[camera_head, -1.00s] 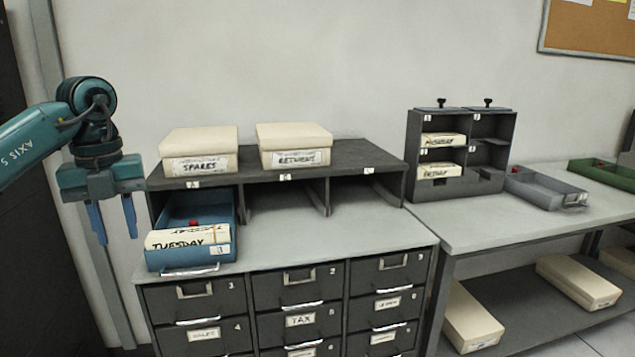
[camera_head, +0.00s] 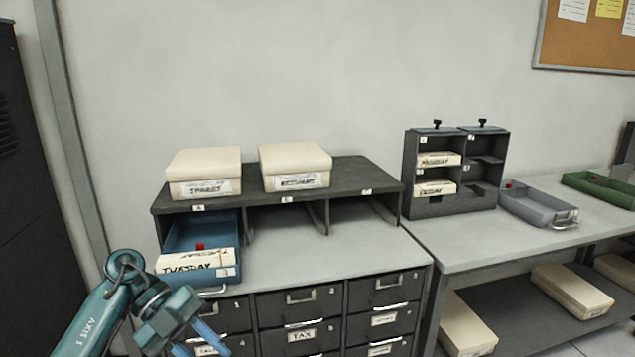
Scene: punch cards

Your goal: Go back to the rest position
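My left gripper (camera_head: 200,345) is low at the left, in front of the drawer cabinet. Its two blue fingers are apart and nothing shows between them, though their tips run near the bottom edge. My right gripper is not in view. A blue tray (camera_head: 232,228) sits in the left bay of the dark shelf, with a card block marked TUESDAY (camera_head: 190,265) at its front. My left gripper is below and apart from this tray.
Two cream boxes (camera_head: 203,165) (camera_head: 295,158) stand on the shelf top (camera_head: 362,178). A dark rack (camera_head: 421,208) holds two card blocks. A grey tray (camera_head: 540,212) and a green tray (camera_head: 600,190) lie on the right table. The cabinet top (camera_head: 330,255) is largely clear.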

